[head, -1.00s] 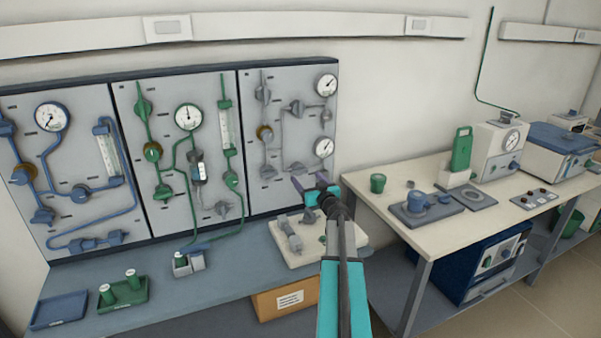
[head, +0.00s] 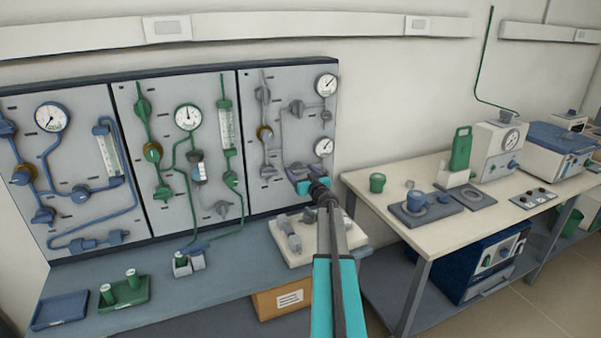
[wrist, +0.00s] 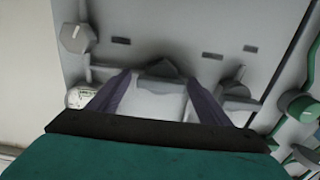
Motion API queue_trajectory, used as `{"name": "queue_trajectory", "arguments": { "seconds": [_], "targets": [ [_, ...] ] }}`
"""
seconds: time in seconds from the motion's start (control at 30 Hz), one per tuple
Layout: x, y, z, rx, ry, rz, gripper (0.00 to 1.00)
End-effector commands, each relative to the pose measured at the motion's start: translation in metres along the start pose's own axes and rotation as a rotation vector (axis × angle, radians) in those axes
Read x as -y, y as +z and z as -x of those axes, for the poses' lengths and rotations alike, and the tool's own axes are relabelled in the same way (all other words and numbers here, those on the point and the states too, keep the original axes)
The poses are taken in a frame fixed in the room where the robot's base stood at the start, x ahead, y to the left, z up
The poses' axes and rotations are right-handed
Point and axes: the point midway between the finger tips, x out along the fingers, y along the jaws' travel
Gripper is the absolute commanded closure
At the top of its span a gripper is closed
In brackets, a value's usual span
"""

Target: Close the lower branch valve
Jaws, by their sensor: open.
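The grey right-hand panel (head: 286,115) carries a pipe with two branches, each near a round gauge. My gripper (head: 296,176) is at the lower part of this panel, just below the lower gauge (head: 323,147). A grey valve handle, apparently the lower branch valve (wrist: 164,68), shows in the wrist view between and just beyond the two open purple fingers (wrist: 157,82). I cannot tell whether the fingers touch it. In the head view the gripper partly covers this valve. The upper branch valve (head: 297,107) is clear of my gripper.
Other grey fittings lie close on either side of the fingers, including a knob (wrist: 76,38) at upper left in the wrist view. A pale board with grey parts (head: 284,245) lies on the bench below. The green panel (head: 158,115) is to the left.

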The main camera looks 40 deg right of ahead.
Motion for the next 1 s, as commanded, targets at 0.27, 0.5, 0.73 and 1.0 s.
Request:
{"name": "queue_trajectory", "arguments": {
  "seconds": [0.27,0.5,0.73,1.0],
  "targets": [
    [0.0011,-0.0001,-0.0003,0.0,-0.001,0.0,0.37],
    [0.0012,0.0,-0.0002,0.0,-0.001,0.0,0.69],
    [0.0012,-0.0002,-0.0002,0.0,-0.002,0.014,0.69],
    [0.0015,-0.0005,-0.0001,0.0,-0.002,0.097,0.69]
  ]
}}
